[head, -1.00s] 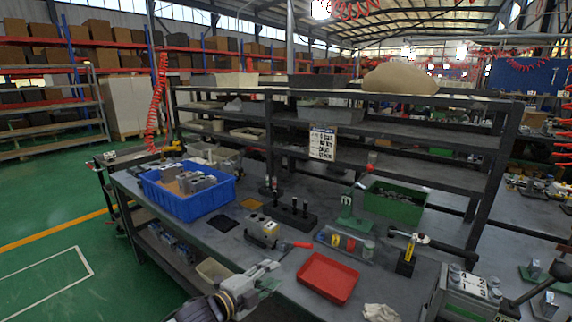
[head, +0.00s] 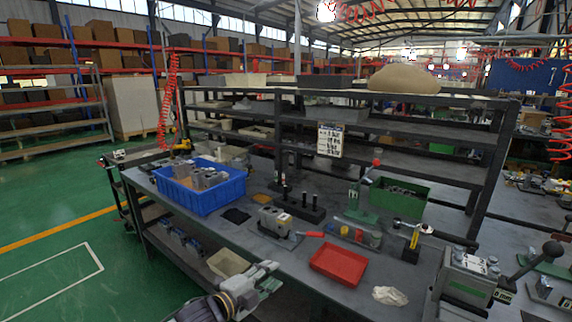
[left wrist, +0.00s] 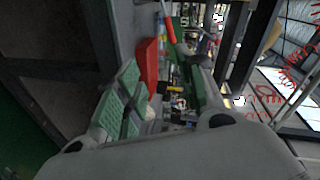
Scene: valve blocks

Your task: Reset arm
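My left gripper (head: 272,277) is in front of the workbench's near edge, left of the red tray (head: 338,265). In the left wrist view its green-padded fingers (left wrist: 165,95) are apart with nothing held between them. The red tray also shows beyond the fingers in that view (left wrist: 148,62). A grey valve block (head: 275,219) sits on a fixture with a red handle, beyond the gripper. More grey blocks (head: 208,178) lie in a blue bin (head: 215,201) at the left of the bench. My right gripper is out of view.
A green bin (head: 397,208) stands toward the back of the bench, below dark shelves. A clamp fixture with a black-knobbed lever (head: 468,278) is at the right. A white cloth (head: 389,296) lies right of the red tray. A beige bin (head: 228,263) is near the gripper, below the bench top.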

